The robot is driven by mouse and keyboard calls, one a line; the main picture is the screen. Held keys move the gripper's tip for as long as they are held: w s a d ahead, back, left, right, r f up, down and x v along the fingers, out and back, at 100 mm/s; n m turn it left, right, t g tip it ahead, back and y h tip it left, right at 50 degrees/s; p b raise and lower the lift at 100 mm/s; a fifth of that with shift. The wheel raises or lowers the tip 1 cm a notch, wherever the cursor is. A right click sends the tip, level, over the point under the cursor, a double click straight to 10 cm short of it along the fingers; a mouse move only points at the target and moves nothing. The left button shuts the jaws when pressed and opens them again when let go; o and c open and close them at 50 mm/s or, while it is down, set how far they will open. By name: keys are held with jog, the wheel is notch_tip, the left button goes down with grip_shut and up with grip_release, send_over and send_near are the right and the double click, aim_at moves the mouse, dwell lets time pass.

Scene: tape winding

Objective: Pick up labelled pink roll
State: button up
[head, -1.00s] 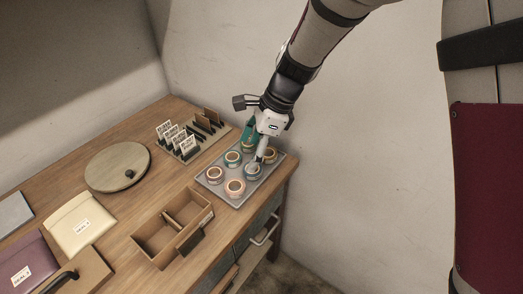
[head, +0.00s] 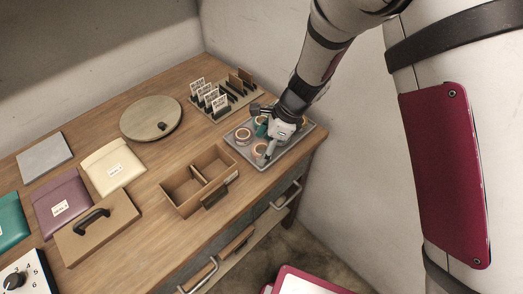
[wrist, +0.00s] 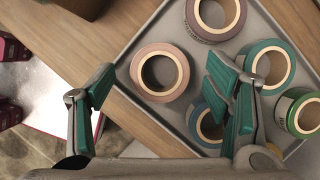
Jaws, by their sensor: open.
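A pink roll (wrist: 137,72) lies flat on the grey tray (wrist: 128,72) in the wrist view, its hole facing up. It shows between the fingers of my gripper (wrist: 164,90), nearer the right finger. My gripper is open and empty; contact cannot be told. A second, mauve-pink roll (wrist: 190,22) at the top edge carries printed text on its side. No label is readable on the nearer pink roll. In the head view, the nearer pink roll (head: 258,147) sits at the tray's front beside my gripper (head: 267,157), which hides several rolls behind it.
A teal roll (wrist: 283,52), a blue roll (wrist: 196,128) and a green labelled roll (wrist: 300,95) crowd the tray on the right. A wooden divided box (head: 180,200) stands left of the tray. A card rack (head: 238,103) and a round board (head: 145,112) are behind.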

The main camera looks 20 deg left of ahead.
jog(key=shift+a+f, duration=0.2)
jog(key=shift+f, duration=0.25)
jog(key=c, duration=1)
jog(key=shift+r, duration=0.1)
